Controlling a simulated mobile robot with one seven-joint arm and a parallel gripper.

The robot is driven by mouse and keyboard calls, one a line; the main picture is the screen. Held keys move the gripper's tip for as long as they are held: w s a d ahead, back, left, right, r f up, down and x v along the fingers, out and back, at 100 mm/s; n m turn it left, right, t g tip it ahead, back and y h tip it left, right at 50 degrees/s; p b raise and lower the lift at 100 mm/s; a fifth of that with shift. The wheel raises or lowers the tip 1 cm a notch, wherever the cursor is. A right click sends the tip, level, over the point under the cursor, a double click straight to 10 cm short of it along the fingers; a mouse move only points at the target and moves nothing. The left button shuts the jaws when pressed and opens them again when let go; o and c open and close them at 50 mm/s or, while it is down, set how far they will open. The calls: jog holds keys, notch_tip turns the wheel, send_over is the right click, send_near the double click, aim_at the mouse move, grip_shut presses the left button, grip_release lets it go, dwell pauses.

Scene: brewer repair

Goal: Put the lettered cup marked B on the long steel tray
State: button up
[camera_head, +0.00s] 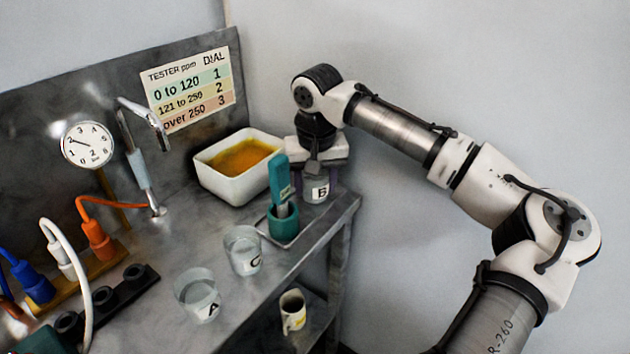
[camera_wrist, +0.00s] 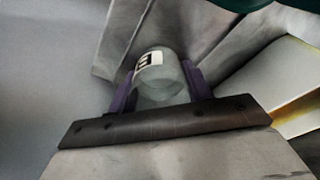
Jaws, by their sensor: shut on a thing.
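The clear cup marked B (camera_head: 318,190) is at the far right end of the steel bench, its label facing the head camera. My gripper (camera_head: 316,181) is above it, with its purple fingers shut on the cup's two sides. In the wrist view the cup (camera_wrist: 160,80) sits between the fingers (camera_wrist: 159,88), its label partly seen. I cannot tell whether the cup's base touches the bench. A small steel tray edge (camera_head: 263,224) shows under the teal holder; I cannot tell whether it is the long steel tray.
A teal tester stands in its holder (camera_head: 283,222), close to cup B. A white tub (camera_head: 215,180) of amber liquid is behind. Cups C (camera_head: 243,252) and A (camera_head: 197,296) stand nearer. A mug (camera_head: 293,312) is on the lower shelf. Cables and plugs crowd the left.

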jog(key=shift+f, duration=0.1)
jog(key=o, duration=1)
jog(key=r, duration=0.4)
jog(key=s+r, duration=0.1)
jog(key=r, duration=0.7)
jog(key=shift+s+d+r, duration=0.1)
jog(key=shift+s+d, duration=0.05)
jog(key=shift+s, duration=0.05)
